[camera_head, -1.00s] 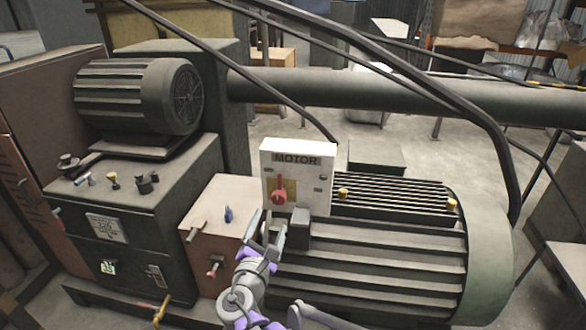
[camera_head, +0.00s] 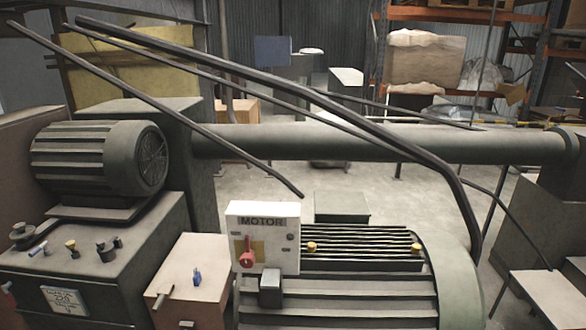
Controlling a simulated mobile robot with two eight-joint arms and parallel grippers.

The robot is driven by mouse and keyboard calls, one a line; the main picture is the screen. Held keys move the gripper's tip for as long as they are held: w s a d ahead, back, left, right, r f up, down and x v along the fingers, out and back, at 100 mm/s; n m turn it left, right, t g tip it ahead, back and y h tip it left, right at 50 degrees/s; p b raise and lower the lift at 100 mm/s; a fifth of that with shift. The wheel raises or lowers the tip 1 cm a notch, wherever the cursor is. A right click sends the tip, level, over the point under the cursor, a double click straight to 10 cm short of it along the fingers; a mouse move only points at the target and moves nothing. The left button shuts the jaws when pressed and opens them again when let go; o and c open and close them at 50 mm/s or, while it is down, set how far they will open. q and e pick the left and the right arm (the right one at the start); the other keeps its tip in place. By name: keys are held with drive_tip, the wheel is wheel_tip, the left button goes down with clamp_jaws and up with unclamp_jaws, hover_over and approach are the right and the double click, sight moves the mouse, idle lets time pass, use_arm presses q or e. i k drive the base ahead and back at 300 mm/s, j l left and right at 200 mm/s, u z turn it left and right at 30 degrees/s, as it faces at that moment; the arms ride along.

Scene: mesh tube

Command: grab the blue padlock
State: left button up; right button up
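A small blue object (camera_head: 197,278), which looks like the blue padlock, sits on top of the reddish-brown box (camera_head: 212,262) left of the motor control panel. It is too small to make out its details. No gripper or arm of mine shows in the current view.
The white MOTOR panel (camera_head: 262,238) with a red switch stands just right of the box. The large ribbed motor (camera_head: 345,295) is beside it. A dark machine (camera_head: 100,255) with knobs stands at the left. Dark pipes cross above. Open floor (camera_head: 270,184) lies behind.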

sight(197, 277)
drive_tip(key=u, duration=0.45)
drive_tip(key=i+j+u, duration=0.15)
drive_tip(key=u, duration=0.25)
drive_tip(key=i+j+u, duration=0.15)
drive_tip(key=u, duration=0.25)
drive_tip(key=i+u, duration=0.35)
drive_tip(key=i+j, duration=0.15)
drive_tip(key=i, duration=0.3)
